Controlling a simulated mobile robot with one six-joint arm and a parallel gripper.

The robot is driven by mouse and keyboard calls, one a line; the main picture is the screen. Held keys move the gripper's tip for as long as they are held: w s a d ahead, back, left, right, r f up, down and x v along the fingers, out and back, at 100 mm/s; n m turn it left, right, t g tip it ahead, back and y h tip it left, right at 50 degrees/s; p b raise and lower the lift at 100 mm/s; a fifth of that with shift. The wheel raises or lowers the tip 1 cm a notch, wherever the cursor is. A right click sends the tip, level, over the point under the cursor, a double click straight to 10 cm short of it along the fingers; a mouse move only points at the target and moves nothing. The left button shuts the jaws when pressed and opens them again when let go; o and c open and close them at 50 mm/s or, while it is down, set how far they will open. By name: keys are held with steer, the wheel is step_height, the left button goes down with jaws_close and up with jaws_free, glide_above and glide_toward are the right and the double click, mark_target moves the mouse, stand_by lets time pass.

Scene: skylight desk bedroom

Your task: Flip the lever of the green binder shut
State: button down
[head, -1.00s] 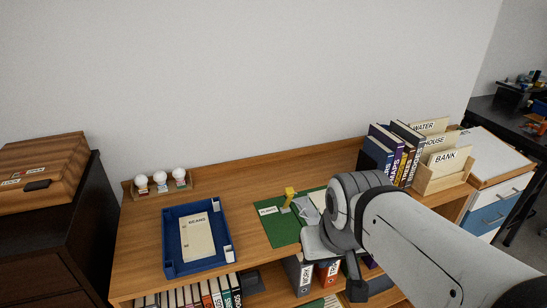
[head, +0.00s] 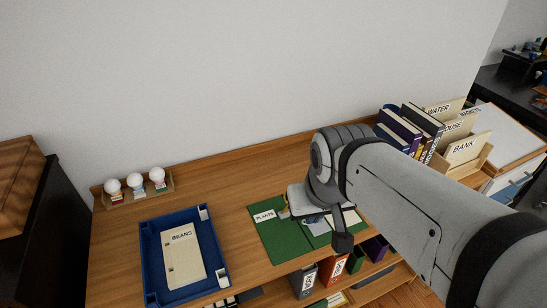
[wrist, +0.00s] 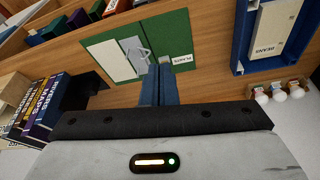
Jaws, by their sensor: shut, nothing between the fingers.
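The green binder (head: 277,237) lies open on the desk, with a white PLANTS label at its left. In the wrist view the binder (wrist: 178,33) shows pale paper and a thin metal ring mechanism (wrist: 142,52) on its inside. My gripper (wrist: 158,70) is shut and empty, its blue fingers together over the binder's near part, beside the metal mechanism. I cannot tell whether they touch it. In the head view my arm hides the fingertips and much of the binder.
A blue tray (head: 148,258) holding a BEANS folder (head: 183,257) lies left of the binder. A rack of small white-topped figures (head: 136,181) stands at the back left. Upright books (head: 412,130) and a wooden file box (head: 486,160) stand right. Binders fill the shelf below.

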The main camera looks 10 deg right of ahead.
stand_by(0.3)
steer(key=w+n+g+b, duration=0.1)
steer(key=w+b, duration=0.4)
steer(key=w, duration=1.6)
steer(key=shift+a+r+n+b, duration=0.15)
steer(key=shift+a+n+b, duration=0.2)
steer(key=shift+n, duration=0.35)
step_height(320, 180, down, 12)
steer(key=s+p, duration=0.1)
steer(key=shift+s+d+r+p, duration=0.2)
steer(key=shift+s+p, duration=0.1)
steer(key=shift+p, duration=0.1)
steer(key=shift+a, duration=0.1)
